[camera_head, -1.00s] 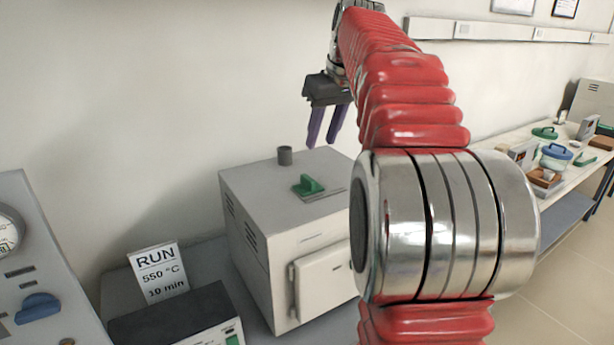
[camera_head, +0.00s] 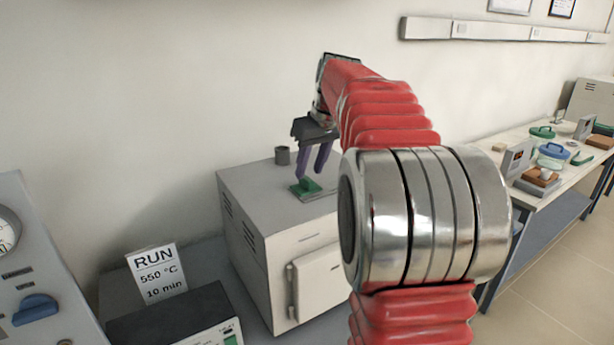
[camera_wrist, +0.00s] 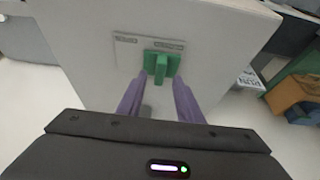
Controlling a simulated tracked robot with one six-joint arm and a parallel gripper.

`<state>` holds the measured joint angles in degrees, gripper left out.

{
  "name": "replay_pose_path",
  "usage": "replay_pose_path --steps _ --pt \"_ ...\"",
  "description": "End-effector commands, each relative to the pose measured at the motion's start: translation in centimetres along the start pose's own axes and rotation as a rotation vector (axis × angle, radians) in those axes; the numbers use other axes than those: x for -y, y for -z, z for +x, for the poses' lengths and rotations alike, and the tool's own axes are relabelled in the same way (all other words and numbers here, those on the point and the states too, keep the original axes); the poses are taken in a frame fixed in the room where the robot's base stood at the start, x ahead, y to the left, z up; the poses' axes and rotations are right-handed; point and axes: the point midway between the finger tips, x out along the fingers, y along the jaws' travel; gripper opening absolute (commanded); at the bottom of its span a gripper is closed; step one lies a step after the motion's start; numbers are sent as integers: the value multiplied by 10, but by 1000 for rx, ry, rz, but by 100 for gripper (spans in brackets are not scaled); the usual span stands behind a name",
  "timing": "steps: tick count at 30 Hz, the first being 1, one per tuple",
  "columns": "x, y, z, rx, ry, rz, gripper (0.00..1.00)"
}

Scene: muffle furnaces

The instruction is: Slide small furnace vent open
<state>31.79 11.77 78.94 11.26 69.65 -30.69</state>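The small furnace (camera_head: 270,215) is a light grey box with a closed front door (camera_head: 322,283). A green vent slider (camera_head: 306,187) with a raised tab sits on its top. In the wrist view the green slider (camera_wrist: 162,65) stands at one end of a labelled plate (camera_wrist: 127,52); the label text is too small to read. My gripper (camera_head: 312,178) is over the furnace top, fingers pointing down. In the wrist view its two purple fingers (camera_wrist: 158,90) are apart, with the slider's tab seen between and just beyond their tips. Contact cannot be told.
A short grey pipe (camera_head: 282,155) stands on the furnace top near the slider. A sign reading RUN 550 °C 10 min (camera_head: 157,273) stands at the left by a dark box (camera_head: 178,318). A side bench (camera_head: 530,190) with jars is at the right.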

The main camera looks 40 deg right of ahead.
Motion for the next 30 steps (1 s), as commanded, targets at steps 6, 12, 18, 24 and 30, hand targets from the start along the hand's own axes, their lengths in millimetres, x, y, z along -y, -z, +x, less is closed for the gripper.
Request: replay_pose_path --steps 6,12,18,24,30 --pt "0 0 28 2 1 0 33" --pt "0 0 35 0 0 1 33" --pt "0 0 35 0 0 1 33" --pt "-1 0 35 0 0 1 20" --pt "-1 0 35 0 0 2 6"
